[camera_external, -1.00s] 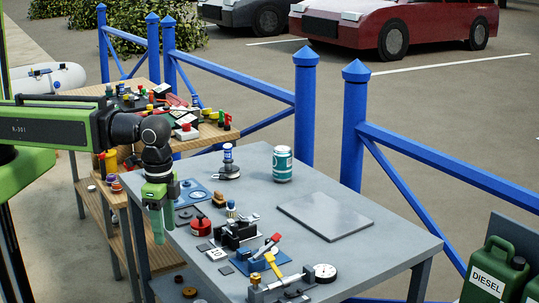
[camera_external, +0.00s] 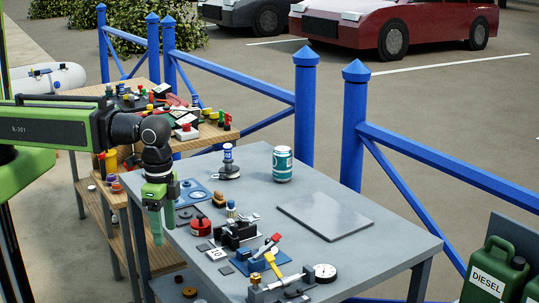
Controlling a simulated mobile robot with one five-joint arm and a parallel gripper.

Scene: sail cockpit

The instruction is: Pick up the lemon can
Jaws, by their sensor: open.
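A teal can (camera_external: 282,164) with a white mark stands upright near the back edge of the grey table (camera_external: 256,166). It is the only drink can I make out; its label is too small to read as lemon. My gripper (camera_external: 163,233) points down at the table's left edge, with its green fingers apart and nothing between them. It is well to the left of the can and nearer the camera, not touching it.
A small blue-and-white piece on a dark base (camera_external: 229,164) stands left of the can. A flat grey plate (camera_external: 325,215) lies to its right. Several tools, a red pot (camera_external: 201,226) and a dial gauge (camera_external: 325,272) crowd the front. Blue railings (camera_external: 354,130) run behind.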

